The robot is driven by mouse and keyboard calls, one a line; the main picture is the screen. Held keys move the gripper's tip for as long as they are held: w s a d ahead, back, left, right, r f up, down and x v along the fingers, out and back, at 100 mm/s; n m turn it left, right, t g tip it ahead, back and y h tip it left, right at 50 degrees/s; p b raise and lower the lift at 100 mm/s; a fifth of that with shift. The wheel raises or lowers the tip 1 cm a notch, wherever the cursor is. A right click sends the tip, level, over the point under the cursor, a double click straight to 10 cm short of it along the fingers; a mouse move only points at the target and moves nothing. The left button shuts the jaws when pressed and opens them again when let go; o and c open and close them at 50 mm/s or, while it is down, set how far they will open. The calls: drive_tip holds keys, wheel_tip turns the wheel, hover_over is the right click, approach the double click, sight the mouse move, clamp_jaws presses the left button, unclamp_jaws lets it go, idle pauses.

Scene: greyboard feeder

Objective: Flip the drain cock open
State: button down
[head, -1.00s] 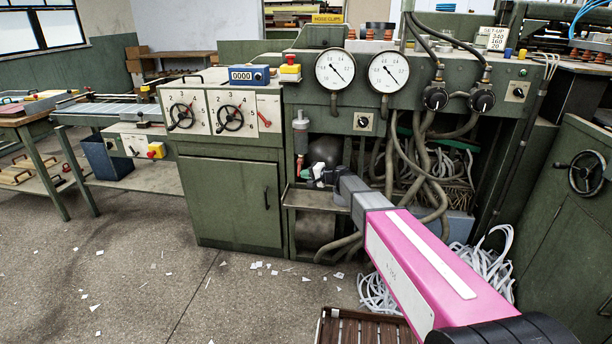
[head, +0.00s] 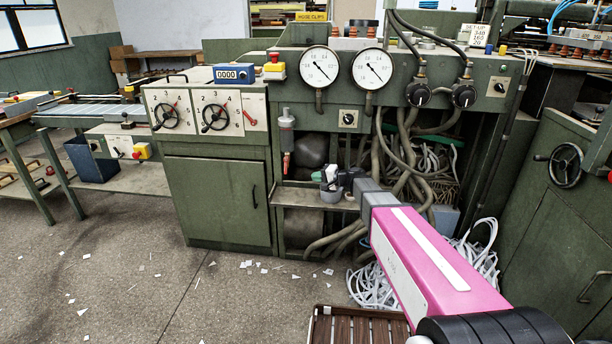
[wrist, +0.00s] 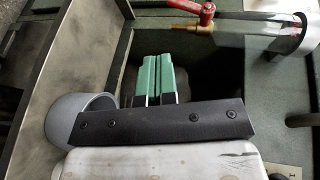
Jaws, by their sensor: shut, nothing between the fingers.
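The drain cock (head: 286,161) hangs under the clear filter bowl (head: 287,133) in the machine's open bay. Its red lever appears to hang down along the outlet. In the wrist view the red lever (wrist: 207,14) and brass body (wrist: 186,31) are at the top, the lever partly cut off. My gripper (head: 317,175) is right of and slightly below the cock, apart from it. In the wrist view its green fingers (wrist: 155,75) are together with nothing between them, pointing into the dark bay.
A metal shelf (head: 300,196) lies below the cock. A grey cup-like thing (wrist: 80,117) shows close beside my gripper. Hoses (head: 402,170) hang to the right. Two gauges (head: 319,67) sit above. The green cabinet (head: 216,200) borders the bay on the left.

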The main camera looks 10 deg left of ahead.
drive_tip(key=shift+f+v, duration=0.15)
drive_tip(key=shift+v, duration=0.45)
drive_tip(key=shift+f+v, duration=0.15)
drive_tip(key=shift+v, duration=0.5)
